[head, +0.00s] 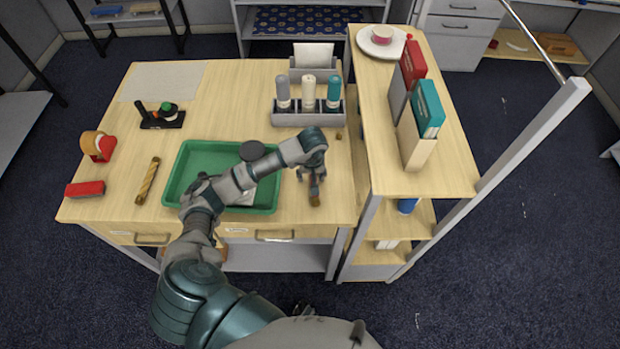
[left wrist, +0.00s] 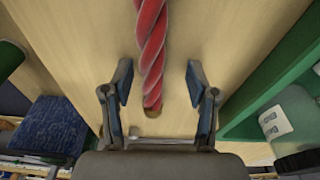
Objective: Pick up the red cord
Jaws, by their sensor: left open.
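The red cord (left wrist: 152,50) is a thick twisted piece lying on the wooden table top. In the left wrist view it runs from the top edge down between my fingers and ends in a brown tip. My left gripper (left wrist: 160,90) is open, with one finger on each side of the cord and a gap to both. In the head view my left gripper (head: 311,184) points down at the table, right of the green tray. It hides most of the cord there; a small brownish end shows just below the fingers. My right gripper is not in view.
The green tray (head: 173,182) is close left of my gripper, under my forearm. A grey bottle holder (head: 300,119) stands behind. A raised shelf (head: 438,120) with binders borders the right. A gold twisted cord (head: 147,181) and red stapler-like block (head: 85,189) lie at left.

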